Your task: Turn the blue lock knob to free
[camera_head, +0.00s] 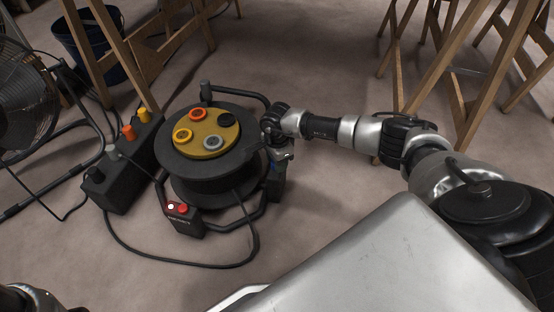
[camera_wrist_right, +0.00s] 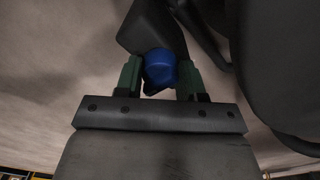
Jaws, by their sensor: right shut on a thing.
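The blue lock knob (camera_wrist_right: 160,68) shows in the right wrist view as a rounded blue cap on a dark bracket. My right gripper (camera_wrist_right: 160,80) has its two green fingers on either side of the knob and is shut on it. In the head view my right gripper (camera_head: 276,158) is at the right side of the black cable reel (camera_head: 215,180), by a dark upright post (camera_head: 276,188) of its frame. The knob is mostly hidden there by the gripper. How far the knob is turned cannot be told. My left gripper is out of view.
The reel's yellow face (camera_head: 213,146) carries several round sockets. A box with a red switch (camera_head: 181,212) is on the frame's front. A dark power box (camera_head: 122,170) with coloured plugs stands left. A black cable (camera_head: 180,262) loops in front. Wooden trestles (camera_head: 430,65) stand behind.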

